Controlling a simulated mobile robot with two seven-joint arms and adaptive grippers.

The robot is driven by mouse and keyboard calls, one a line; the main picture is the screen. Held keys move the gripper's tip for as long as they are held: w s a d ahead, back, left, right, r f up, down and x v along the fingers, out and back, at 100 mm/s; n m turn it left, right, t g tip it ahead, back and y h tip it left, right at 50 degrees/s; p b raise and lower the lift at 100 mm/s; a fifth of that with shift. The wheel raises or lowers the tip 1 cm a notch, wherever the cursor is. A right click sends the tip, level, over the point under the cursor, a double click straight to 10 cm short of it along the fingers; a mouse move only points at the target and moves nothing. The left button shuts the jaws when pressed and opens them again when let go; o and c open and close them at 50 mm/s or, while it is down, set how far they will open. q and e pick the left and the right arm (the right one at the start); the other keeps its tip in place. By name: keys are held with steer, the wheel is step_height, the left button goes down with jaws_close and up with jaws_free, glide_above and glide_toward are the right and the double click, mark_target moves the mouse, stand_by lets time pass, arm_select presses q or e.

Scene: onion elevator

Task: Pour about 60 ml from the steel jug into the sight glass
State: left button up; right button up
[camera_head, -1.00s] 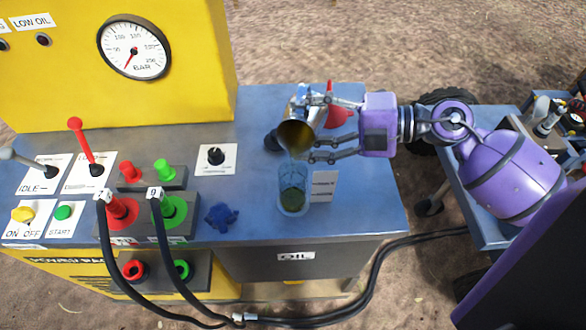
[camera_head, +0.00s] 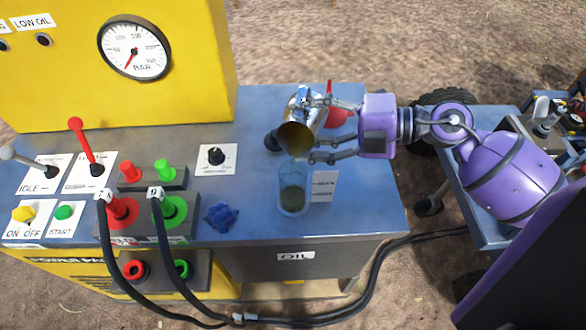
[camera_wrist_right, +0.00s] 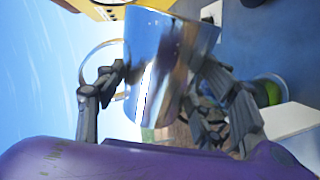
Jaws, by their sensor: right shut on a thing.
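The steel jug (camera_head: 306,112) is tilted, with its open mouth facing down and toward the viewer above the sight glass (camera_head: 293,188). My right gripper (camera_head: 318,130) is shut on the jug from the right side. In the right wrist view the jug (camera_wrist_right: 168,65) sits between the fingers. The sight glass stands upright on the blue bench top and holds dark greenish-brown liquid in its lower part. It shows partly behind the fingers in the right wrist view (camera_wrist_right: 270,90). I cannot make out a clear stream between jug and glass. My left gripper is not in view.
A white label card (camera_head: 324,186) lies right of the glass. A blue knob-shaped cap (camera_head: 222,217) lies to its left. A red funnel-like thing (camera_head: 339,116) is behind the gripper. Hoses, levers and a yellow panel (camera_head: 200,60) with a gauge fill the left.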

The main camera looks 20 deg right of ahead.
steer(key=shift+s+a+f+n, duration=0.1)
steer(key=shift+s+f+n, duration=0.05)
steer(key=shift+n, duration=0.15)
stand_by(0.9)
stand_by(0.5)
steer(key=shift+w+d+r+m, duration=0.25)
steer(key=shift+w+r+m, duration=0.1)
steer(key=shift+m, duration=0.55)
steer(key=shift+f+m+p, duration=0.1)
steer(key=shift+m+p, duration=0.2)
steer(key=shift+p, duration=0.1)
steer(key=shift+f, duration=0.2)
